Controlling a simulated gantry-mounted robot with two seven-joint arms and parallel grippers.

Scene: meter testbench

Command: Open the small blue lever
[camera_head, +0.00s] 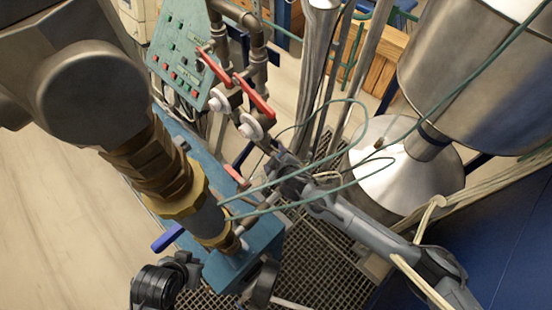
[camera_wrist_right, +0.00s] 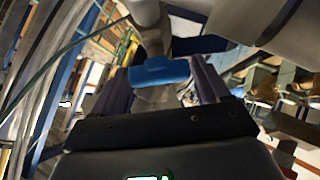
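The small blue lever (camera_head: 168,238) sticks out to the left of the light-blue bench, below the large brass-fitted pipe. A blue lever also shows in the right wrist view (camera_wrist_right: 160,72), hanging below a metal pipe. There it sits between the dark fingers of my right gripper (camera_wrist_right: 162,82). These fingers are apart, and no contact with the lever can be made out. In the head view a black jointed part (camera_head: 162,284) lies just below the blue lever; its arm is out of frame, so I cannot tell whether it is my gripper. I cannot make out my left gripper.
The large pipe with brass fittings (camera_head: 165,180) fills the upper left. Red levers (camera_head: 259,100) and a green button panel (camera_head: 181,50) stand behind. Thin green hoses (camera_head: 290,180) cross the middle. A steel vessel (camera_head: 405,175) stands at right. Floor at left is clear.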

